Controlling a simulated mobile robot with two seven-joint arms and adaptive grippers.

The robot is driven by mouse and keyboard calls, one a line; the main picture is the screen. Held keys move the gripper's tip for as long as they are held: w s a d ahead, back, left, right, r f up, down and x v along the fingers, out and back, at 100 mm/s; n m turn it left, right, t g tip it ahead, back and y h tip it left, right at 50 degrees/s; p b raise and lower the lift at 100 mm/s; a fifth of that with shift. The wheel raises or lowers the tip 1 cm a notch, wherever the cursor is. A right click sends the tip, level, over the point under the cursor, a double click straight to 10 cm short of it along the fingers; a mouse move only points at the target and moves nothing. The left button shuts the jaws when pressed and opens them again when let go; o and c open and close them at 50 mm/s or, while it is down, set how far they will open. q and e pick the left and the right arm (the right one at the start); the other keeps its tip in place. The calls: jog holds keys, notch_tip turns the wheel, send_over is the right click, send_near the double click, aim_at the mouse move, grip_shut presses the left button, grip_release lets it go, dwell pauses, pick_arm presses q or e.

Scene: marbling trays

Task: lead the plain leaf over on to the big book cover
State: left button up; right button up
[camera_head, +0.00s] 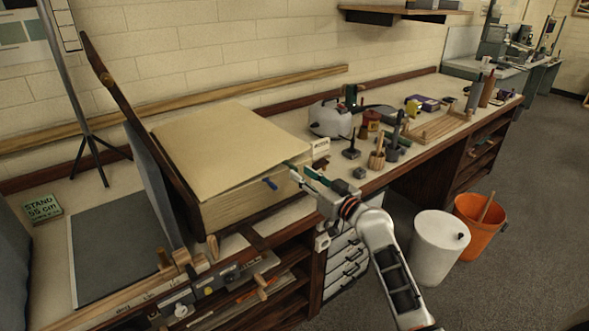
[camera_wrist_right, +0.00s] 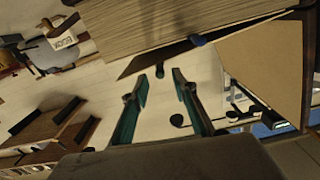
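The big book (camera_head: 225,208) lies on the bench with a thick page block. The plain leaf (camera_head: 220,145) lies on top of the block, its near edge slightly raised over a dark gap. A dark brown board, seemingly the big book cover (camera_head: 135,120), stands tilted up at the left, seen nearly edge-on. My right gripper (camera_head: 300,178) is at the book's near right corner. In the right wrist view my right gripper (camera_wrist_right: 161,82) is open, with nothing between its green fingers. A small blue piece (camera_head: 270,183) shows beside it, and in the wrist view (camera_wrist_right: 197,40). My left gripper is out of view.
A tripod stand (camera_head: 83,110) is behind. A white kettle-like vessel (camera_head: 328,118) and small tools crowd the bench at right. White and orange bins (camera_head: 438,245) stand on the floor.

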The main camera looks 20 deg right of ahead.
aim_at(294, 169)
jog(key=shift+x, duration=2.3)
grip_shut()
